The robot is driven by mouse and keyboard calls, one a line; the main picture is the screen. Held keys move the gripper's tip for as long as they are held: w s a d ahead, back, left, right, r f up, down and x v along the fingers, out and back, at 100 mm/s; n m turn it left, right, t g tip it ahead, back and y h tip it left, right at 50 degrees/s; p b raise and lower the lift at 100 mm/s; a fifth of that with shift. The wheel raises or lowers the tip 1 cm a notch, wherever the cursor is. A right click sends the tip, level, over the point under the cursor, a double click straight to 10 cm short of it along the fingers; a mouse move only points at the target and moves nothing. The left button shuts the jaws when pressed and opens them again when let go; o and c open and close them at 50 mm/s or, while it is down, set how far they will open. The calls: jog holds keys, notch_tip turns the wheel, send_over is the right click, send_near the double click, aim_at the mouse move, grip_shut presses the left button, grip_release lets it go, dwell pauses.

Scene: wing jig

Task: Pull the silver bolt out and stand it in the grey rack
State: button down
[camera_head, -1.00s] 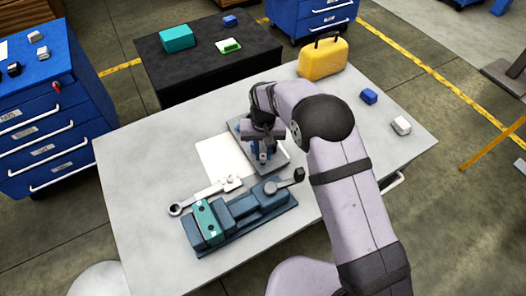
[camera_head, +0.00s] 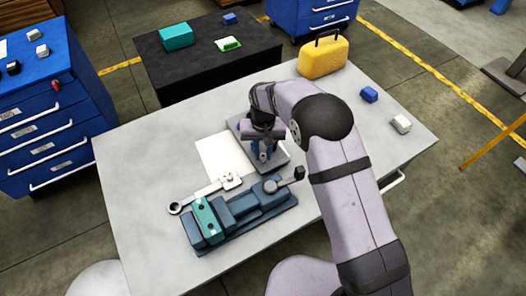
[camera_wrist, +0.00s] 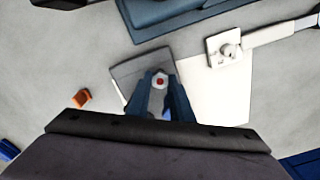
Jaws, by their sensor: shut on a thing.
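My gripper (camera_head: 264,154) is over the grey rack (camera_head: 280,167), a flat grey piece beside a white sheet.
A blue-teal vise (camera_head: 240,215) and a pale lever-like part (camera_head: 205,191) lie left of and in front of my gripper. The white sheet (camera_head: 218,158) is to its left. A yellow case (camera_head: 323,58) stands at the back. The table's left side is clear.

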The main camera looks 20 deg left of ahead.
jog(key=shift+f+b, duration=0.4)
jog(key=shift+f, duration=0.4)
jog(key=c, duration=1.5)
grip_release()
jog(key=shift+r, duration=0.1)
jog(key=shift+r+b, duration=1.25)
jog(key=shift+r, duration=2.35)
jog(key=shift+r, duration=0.1)
